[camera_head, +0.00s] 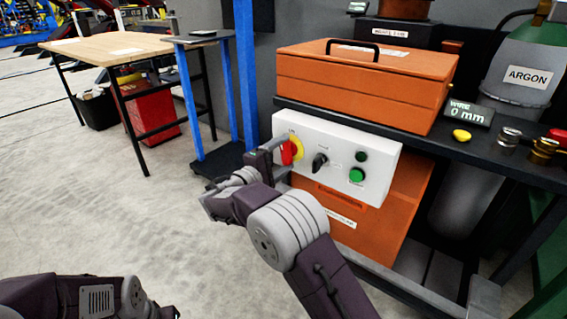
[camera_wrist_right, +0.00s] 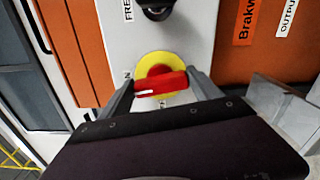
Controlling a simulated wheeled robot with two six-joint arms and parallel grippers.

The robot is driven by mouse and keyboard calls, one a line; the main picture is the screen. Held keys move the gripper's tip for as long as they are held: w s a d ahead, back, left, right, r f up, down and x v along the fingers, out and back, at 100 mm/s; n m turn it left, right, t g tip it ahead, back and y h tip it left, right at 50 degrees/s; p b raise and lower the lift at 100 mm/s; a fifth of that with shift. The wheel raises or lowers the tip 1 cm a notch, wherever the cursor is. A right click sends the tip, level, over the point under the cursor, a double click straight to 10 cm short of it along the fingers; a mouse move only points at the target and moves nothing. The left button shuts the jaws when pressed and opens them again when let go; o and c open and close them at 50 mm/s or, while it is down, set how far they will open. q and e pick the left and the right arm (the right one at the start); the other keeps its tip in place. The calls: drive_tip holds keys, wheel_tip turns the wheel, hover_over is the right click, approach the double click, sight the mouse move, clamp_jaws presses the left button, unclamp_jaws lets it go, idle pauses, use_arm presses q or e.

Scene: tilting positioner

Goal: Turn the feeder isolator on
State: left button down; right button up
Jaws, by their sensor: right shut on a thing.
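The feeder isolator is a red rotary handle (camera_head: 288,153) on a yellow disc (camera_head: 297,146), at the left end of a white control box (camera_head: 335,160). In the right wrist view the red handle (camera_wrist_right: 160,84) lies nearly level across the yellow disc (camera_wrist_right: 153,63), with a white mark at its left end. My right gripper (camera_wrist_right: 163,87) has a finger at each end of the handle and is shut on it. The lettering by the disc is partly hidden by the fingers. Part of my left arm shows at the lower left in the head view; its gripper is out of frame.
A black selector knob (camera_head: 319,162) and green buttons (camera_head: 356,175) sit right of the isolator. An orange toolbox (camera_head: 365,85) stands on the dark bench above. A blue-legged stand (camera_head: 190,100) is to the left.

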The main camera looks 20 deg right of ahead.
drive_tip(key=shift+f+m+b, duration=0.15)
drive_tip(key=shift+m+b, duration=0.8)
drive_tip(key=shift+m, duration=0.05)
drive_tip(key=o, duration=1.4)
